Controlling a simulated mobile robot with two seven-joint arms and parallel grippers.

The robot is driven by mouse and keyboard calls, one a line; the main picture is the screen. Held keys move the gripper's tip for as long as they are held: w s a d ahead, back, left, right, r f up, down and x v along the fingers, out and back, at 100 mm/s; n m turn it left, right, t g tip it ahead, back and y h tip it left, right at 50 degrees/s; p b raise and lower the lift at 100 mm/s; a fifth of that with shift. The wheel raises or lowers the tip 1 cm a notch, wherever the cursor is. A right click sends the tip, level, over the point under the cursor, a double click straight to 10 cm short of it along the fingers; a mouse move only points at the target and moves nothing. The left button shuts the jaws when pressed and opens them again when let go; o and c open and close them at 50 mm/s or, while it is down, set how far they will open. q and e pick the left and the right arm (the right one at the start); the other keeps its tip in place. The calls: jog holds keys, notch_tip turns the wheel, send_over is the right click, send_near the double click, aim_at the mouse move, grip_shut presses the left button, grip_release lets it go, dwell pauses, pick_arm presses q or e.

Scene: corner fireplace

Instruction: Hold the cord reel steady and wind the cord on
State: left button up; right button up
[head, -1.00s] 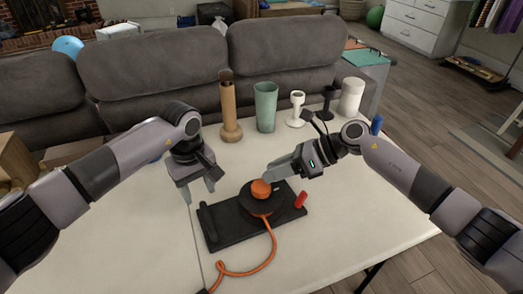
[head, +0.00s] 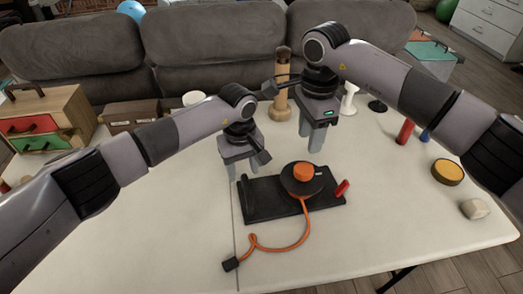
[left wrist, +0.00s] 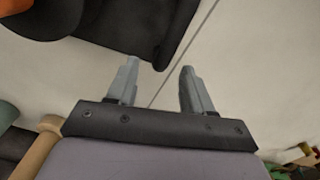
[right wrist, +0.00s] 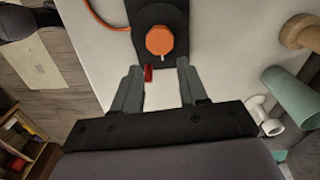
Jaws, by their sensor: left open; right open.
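The cord reel (head: 303,181) is a black drum with an orange top (head: 303,170), mounted on a black base plate (head: 265,207) on the table. A red crank handle (head: 342,188) stands at the plate's right. The orange cord (head: 280,248) runs from the reel across the table to a black plug (head: 231,264). My left gripper (head: 243,175) is open above the plate's left end, apart from the reel. My right gripper (head: 310,139) is open and empty behind and above the reel. The reel's orange top (right wrist: 159,40) and the red handle (right wrist: 148,73) show ahead of it in the right wrist view.
Behind stand a wooden bottle-like item (head: 281,95) and a white holder (head: 348,98). A drawer box (head: 45,120) stands left.

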pick_arm(q)
jog(key=shift+f, duration=2.3)
